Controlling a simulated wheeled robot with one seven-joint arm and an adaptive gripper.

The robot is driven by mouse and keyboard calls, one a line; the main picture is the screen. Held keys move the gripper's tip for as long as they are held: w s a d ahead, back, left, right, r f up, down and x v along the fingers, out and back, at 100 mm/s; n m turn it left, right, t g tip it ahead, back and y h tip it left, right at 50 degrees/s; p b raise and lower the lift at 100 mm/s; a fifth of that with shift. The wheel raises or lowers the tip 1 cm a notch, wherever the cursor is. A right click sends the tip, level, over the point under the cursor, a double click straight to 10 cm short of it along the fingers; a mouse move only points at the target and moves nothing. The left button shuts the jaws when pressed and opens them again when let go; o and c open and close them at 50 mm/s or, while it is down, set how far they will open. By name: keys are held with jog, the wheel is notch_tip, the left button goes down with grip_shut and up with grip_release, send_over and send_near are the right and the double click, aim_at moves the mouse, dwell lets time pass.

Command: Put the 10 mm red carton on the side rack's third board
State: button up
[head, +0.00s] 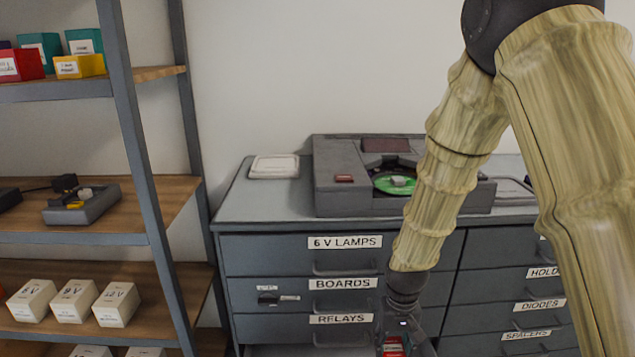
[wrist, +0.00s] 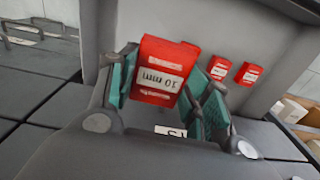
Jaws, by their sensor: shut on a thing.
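The red carton (wrist: 162,72) with a white "10 mm" label is between the teal-padded fingers of my gripper (wrist: 165,92) in the wrist view. My gripper is shut on it. In the head view my gripper (head: 396,338) is low in front of the drawer cabinet, and the red carton (head: 393,345) shows at the bottom edge. The side rack (head: 135,130) stands at the left with several wooden boards. One board (head: 160,205) bears a grey device, and the board below it (head: 150,318) bears white cartons.
Two more red cartons (wrist: 219,69) lie on a grey surface beyond my gripper. The drawer cabinet (head: 290,205) bears a grey machine (head: 335,185) with a green disc and a pale tray (head: 274,167). Red, yellow and teal boxes (head: 80,66) stand on an upper rack board.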

jog(key=shift+s+r+p, duration=0.8)
jog(key=shift+s+p, duration=0.1)
jog(key=shift+p, duration=2.95)
jog(key=shift+s+f+p, duration=0.1)
jog(key=shift+s+p, duration=0.2)
jog(key=shift+p, duration=0.55)
jog(key=shift+a+f, duration=0.1)
